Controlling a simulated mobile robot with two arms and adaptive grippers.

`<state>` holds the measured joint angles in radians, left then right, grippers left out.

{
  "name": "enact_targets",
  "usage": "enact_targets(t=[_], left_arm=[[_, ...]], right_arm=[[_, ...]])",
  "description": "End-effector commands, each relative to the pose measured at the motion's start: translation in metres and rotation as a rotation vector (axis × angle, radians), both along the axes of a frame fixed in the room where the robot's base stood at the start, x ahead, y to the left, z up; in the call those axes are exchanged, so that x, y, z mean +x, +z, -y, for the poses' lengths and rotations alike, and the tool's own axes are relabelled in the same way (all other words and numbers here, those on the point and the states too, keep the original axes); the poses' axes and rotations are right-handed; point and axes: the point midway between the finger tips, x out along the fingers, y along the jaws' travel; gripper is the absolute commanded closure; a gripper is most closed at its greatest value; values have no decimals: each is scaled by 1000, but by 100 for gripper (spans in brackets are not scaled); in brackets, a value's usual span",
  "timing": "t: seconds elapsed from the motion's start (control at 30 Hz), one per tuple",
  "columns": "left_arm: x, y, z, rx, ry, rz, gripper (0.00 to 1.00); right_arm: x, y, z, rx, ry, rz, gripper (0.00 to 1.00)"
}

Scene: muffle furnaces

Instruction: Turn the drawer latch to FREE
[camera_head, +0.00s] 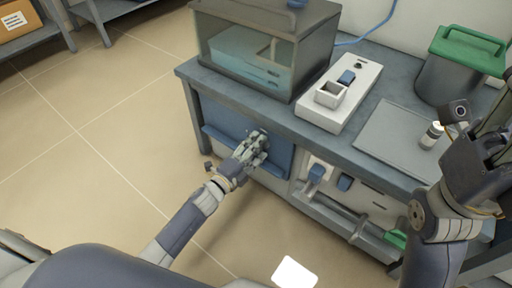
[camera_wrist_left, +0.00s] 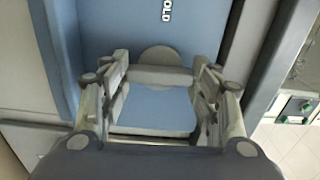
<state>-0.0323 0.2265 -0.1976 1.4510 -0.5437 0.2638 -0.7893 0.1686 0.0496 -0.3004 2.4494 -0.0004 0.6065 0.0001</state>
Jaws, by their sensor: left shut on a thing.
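The blue drawer front (camera_head: 226,118) is under the workbench top in the head view and fills the middle of the left wrist view (camera_wrist_left: 150,25). The drawer latch, a grey bar (camera_wrist_left: 160,76) on a round disc (camera_wrist_left: 162,54), sits on it and lies crosswise in the wrist picture. White lettering reading "OLD" (camera_wrist_left: 167,10), cut off by the picture edge, is above the disc. My left gripper (camera_head: 260,142) is at the drawer front, its fingers shut on the ends of the bar. In the head view it hides the latch. My right gripper (camera_head: 490,125) is raised at the right edge, partly cut off.
The grey workbench (camera_head: 285,117) carries a glass-walled box (camera_head: 245,55), a white device (camera_head: 345,95), a flat grey plate (camera_head: 400,135), a small white bottle (camera_head: 432,135) and a green-lidded bin (camera_head: 445,75). A lower shelf (camera_head: 340,215) holds more items.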

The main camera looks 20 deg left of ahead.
Motion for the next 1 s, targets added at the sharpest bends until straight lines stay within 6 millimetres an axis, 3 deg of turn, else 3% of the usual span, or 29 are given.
enact_targets(t=[0.63,0.67,0.73,1.0], left_arm=[[0,0,2,50,-3,19,67],[0,0,2,50,-3,19,41],[0,0,2,50,-3,19,25],[0,0,1,49,-1,18,23]], right_arm=[[1,-1,0,0,1,-4,60],[1,-1,0,0,0,-4,60],[1,-1,0,0,0,-5,60],[1,-1,0,-1,-1,-6,60]])
